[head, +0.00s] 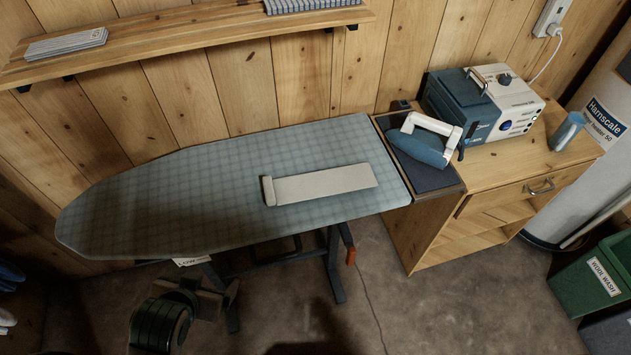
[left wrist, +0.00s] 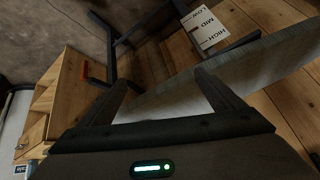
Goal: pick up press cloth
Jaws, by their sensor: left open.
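The press cloth (head: 325,185) is a long cream strip lying flat on the right half of the ironing board (head: 160,195), with a thicker folded or rolled left end. My left gripper (head: 208,292) is low in front of the board's near edge, well apart from the cloth. Its two fingers are spread and empty in the left wrist view (left wrist: 163,82). That view shows the board's edge (left wrist: 195,85) beyond the fingers but not the cloth. My right gripper is not in view.
A blue and white iron (head: 420,145) rests on a dark pad at the board's right end, beside a steam station (head: 485,105) on a wooden cabinet (head: 440,235). A wall shelf (head: 190,35) runs behind. The board around the cloth is clear.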

